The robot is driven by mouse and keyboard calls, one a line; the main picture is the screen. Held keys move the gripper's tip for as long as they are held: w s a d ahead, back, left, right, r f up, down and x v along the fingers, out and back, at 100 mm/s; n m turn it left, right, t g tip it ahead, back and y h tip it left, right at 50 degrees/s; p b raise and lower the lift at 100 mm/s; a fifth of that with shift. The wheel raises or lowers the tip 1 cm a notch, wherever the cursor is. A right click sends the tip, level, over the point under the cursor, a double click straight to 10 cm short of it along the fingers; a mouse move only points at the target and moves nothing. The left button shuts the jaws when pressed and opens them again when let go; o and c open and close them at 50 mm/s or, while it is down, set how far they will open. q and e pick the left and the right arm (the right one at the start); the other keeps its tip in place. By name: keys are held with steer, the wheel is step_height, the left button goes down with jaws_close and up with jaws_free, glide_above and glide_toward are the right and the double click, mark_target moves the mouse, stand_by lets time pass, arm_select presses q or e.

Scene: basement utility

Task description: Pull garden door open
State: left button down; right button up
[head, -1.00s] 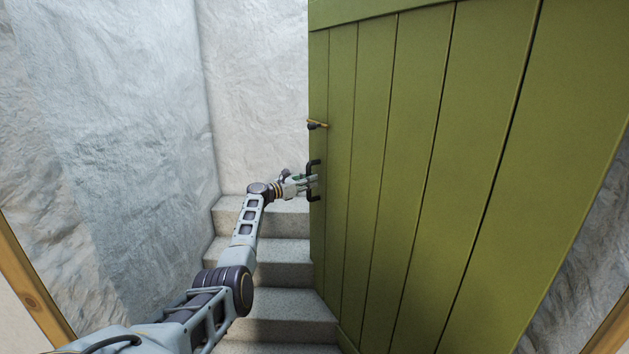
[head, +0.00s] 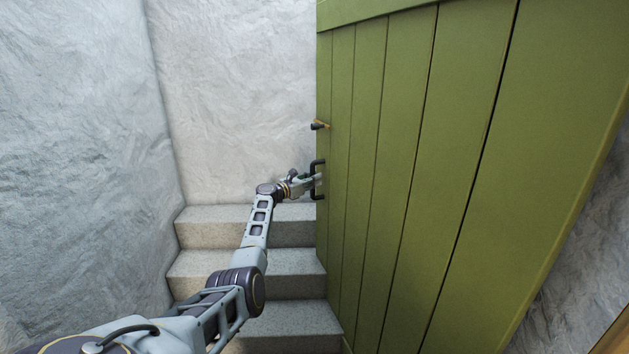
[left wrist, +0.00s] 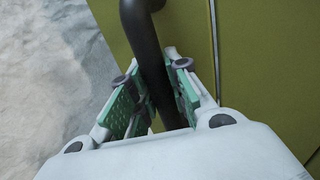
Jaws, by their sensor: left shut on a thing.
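The green plank garden door (head: 400,170) stands ajar, filling the right half of the head view, with an opening to its left. A dark pull handle (head: 318,165) is on the door near its left edge. My left gripper (head: 312,182) is at this handle. In the left wrist view the dark handle bar (left wrist: 146,50) passes between the two green-padded fingers of my left gripper (left wrist: 155,95), which are shut on it. A small latch knob (head: 319,125) sits above the handle. My right gripper is not in view.
Grey stone steps (head: 250,240) rise behind the opening. A rough whitewashed wall (head: 75,150) stands at the left, and another wall (head: 235,90) closes the back. A piece of wooden frame (head: 612,335) shows at the lower right.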

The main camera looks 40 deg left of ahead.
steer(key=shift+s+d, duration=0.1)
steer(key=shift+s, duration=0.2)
arm_select(q)
steer(key=c, duration=1.5)
jaws_free()
steer(key=shift+o, duration=0.9)
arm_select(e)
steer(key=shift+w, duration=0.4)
arm_select(q)
steer(key=v, duration=1.2)
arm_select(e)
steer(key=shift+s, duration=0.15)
